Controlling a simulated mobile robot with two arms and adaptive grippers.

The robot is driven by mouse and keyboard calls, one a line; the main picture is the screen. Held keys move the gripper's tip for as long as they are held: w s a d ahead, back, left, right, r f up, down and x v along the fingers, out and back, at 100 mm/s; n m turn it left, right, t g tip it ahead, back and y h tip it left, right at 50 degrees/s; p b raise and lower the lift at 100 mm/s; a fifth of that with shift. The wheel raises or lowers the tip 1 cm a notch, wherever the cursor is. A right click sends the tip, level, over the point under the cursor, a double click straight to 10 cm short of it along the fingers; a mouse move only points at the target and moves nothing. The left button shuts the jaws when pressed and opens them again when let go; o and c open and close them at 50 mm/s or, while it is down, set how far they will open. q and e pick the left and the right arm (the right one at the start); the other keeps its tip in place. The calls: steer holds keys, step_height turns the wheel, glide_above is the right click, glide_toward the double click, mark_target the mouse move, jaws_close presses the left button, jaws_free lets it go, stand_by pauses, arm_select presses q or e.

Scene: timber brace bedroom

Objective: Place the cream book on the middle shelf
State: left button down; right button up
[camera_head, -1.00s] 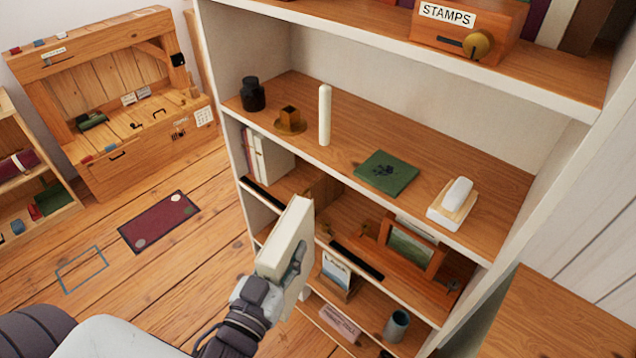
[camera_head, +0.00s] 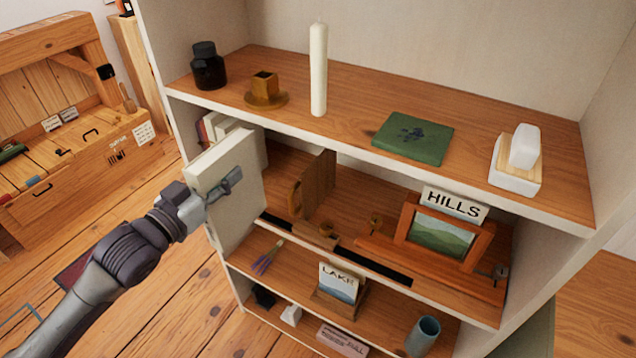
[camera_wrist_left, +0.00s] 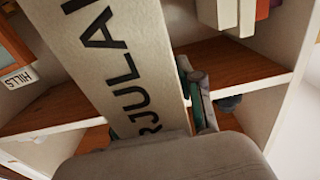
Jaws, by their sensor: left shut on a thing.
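The cream book (camera_head: 236,204) is upright and slightly tilted in front of the left part of the shelf unit. My left gripper (camera_head: 222,186) is shut on it. In the left wrist view the book (camera_wrist_left: 105,60) shows dark lettering, partly cut off, and hides much of the gripper. The middle shelf (camera_head: 385,188) lies behind and to the right of the book. Several upright books (camera_head: 213,125) stand at its left end, partly hidden by the cream book. A wooden divider (camera_head: 318,185) stands right of them. My right gripper is not in view.
The middle shelf also holds a framed hill picture (camera_head: 440,235) and a HILLS sign (camera_head: 455,204). A black strip (camera_head: 375,264) runs along its front. The shelf above carries a black jar (camera_head: 208,66), candle (camera_head: 318,70) and green book (camera_head: 413,138).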

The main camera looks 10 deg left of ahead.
arm_select(q)
steer(key=f+p+x, duration=0.1)
steer(key=f+x, duration=0.2)
steer(key=x, duration=1.3)
steer(key=shift+w+d+f, duration=0.15)
steer(key=shift+w, duration=0.15)
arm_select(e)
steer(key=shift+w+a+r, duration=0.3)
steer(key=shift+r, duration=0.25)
arm_select(q)
steer(key=c, duration=1.2)
jaws_free()
steer(key=shift+f, duration=0.25)
steer(key=o, duration=0.5)
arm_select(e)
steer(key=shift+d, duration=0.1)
arm_select(q)
steer(key=shift+s+r, duration=0.1)
steer(key=v, duration=1.2)
steer(key=shift+r, duration=0.1)
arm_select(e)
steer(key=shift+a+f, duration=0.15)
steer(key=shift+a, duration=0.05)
